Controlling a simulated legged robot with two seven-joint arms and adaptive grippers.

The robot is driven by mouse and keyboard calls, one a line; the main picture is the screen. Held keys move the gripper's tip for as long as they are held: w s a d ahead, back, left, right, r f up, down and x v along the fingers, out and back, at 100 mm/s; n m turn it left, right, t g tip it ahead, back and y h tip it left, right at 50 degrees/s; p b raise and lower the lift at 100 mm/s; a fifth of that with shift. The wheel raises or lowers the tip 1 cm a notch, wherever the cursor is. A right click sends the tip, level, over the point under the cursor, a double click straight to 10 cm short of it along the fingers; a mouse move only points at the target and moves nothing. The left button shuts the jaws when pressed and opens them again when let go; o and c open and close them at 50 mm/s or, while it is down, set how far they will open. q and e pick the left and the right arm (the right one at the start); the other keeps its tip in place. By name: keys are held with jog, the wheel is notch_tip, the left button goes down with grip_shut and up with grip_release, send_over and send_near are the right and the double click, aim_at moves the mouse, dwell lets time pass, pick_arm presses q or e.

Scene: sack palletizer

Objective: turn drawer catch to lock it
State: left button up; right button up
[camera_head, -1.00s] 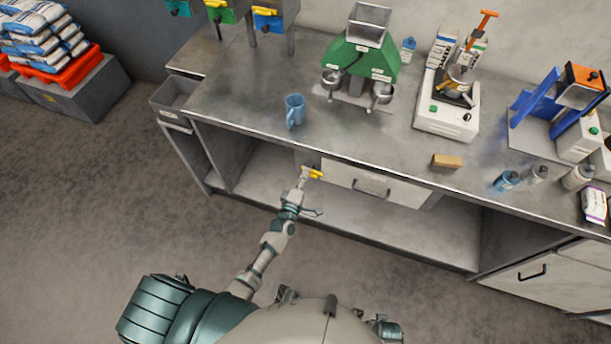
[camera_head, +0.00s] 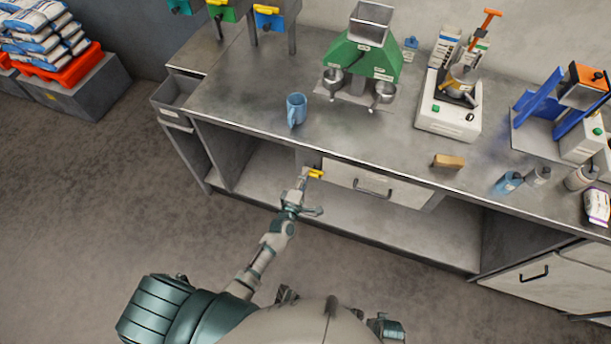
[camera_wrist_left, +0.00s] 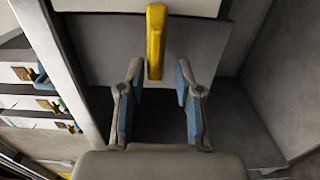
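The yellow drawer catch (camera_head: 316,174) sits at the left end of the white drawer (camera_head: 372,186) under the bench top. The drawer front looks closed. In the left wrist view the catch (camera_wrist_left: 156,42) is a long yellow bar standing upright in the picture. My left gripper (camera_head: 304,178) is just in front of the catch. In the left wrist view its two blue-padded fingers (camera_wrist_left: 158,74) are apart, with the catch's lower end between their tips and a gap on both sides. My right gripper is not in view.
The bench edge (camera_head: 300,147) runs above the gripper, with an open shelf space (camera_head: 262,172) below it.

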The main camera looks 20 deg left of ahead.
pick_arm(q)
jog(key=s, duration=1.2)
jog(key=shift+a, duration=0.2)
jog(key=s+d+f+m+g+h, duration=0.1)
jog(key=s+f+m+g, duration=0.45)
jog(key=f, duration=0.35)
jog(key=s+d+f+m+g+h, duration=0.1)
jog(key=s+d+f+m+g, duration=0.1)
jog(key=s+f+m+g, duration=0.45)
jog(key=s+a+f+m+g+y, duration=0.1)
jog(key=s+a+f+m+g, duration=0.1)
jog(key=s+f, duration=0.4)
jog(key=s+a+f+m+g+y+p, duration=0.1)
jog(key=s+a+f+m+g, duration=0.1)
jog(key=s+f+m, duration=0.4)
jog(key=shift+s+a+f, duration=0.35)
jog(key=shift+s+a, duration=0.55)
jog(key=shift+s, duration=0.1)
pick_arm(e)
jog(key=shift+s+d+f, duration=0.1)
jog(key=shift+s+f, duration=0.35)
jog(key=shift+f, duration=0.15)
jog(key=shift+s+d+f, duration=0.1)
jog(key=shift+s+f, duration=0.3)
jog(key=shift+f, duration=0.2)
